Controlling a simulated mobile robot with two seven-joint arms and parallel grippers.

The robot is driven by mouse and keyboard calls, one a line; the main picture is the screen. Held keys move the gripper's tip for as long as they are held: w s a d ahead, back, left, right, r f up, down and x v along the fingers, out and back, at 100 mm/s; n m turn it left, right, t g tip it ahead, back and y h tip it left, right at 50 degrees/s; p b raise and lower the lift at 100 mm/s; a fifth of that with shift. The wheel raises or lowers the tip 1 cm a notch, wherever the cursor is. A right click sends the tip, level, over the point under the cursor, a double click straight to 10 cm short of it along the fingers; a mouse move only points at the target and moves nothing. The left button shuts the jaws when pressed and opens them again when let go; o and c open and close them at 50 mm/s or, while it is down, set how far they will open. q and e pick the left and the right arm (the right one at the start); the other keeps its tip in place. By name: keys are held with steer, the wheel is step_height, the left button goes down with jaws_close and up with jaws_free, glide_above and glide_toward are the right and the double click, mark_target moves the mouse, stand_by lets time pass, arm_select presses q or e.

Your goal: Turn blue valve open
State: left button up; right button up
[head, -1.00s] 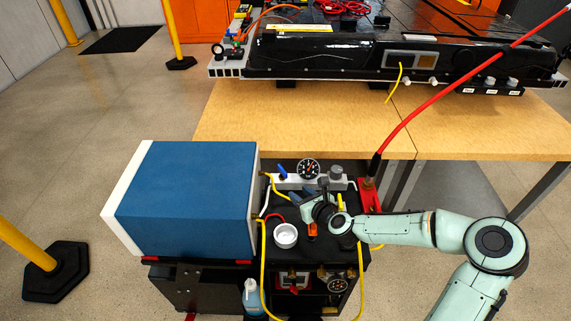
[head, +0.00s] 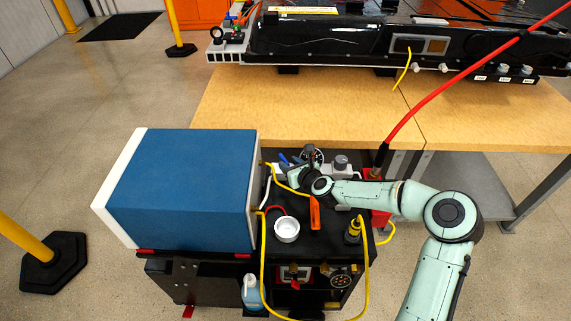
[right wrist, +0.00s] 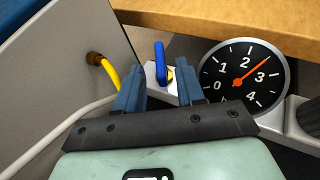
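The blue valve (right wrist: 160,62) is a small lever handle on a light grey block. In the head view the blue valve (head: 283,158) shows just beyond the gripper. My right gripper (right wrist: 160,77) is open, its two blue fingers apart. The lever appears in the gap between the fingertips, seemingly a little beyond them; I see no contact. In the head view my right gripper (head: 294,168) is partly hidden by its own wrist. My left gripper is not in view.
A round gauge (right wrist: 243,78) beside the valve has its red needle between 2 and 3. A blue-and-white box (head: 185,190) stands left on the black cart. A white cup (head: 287,230), orange tool (head: 315,213) and yellow hoses lie nearby. A wooden bench (head: 290,110) is behind.

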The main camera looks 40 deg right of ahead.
mark_target(286, 161)
steer(key=shift+x, duration=1.65)
jaws_close()
steer(key=shift+d+n+y, duration=0.1)
steer(key=shift+n+y, duration=0.7)
steer(key=shift+y, duration=0.1)
jaws_free()
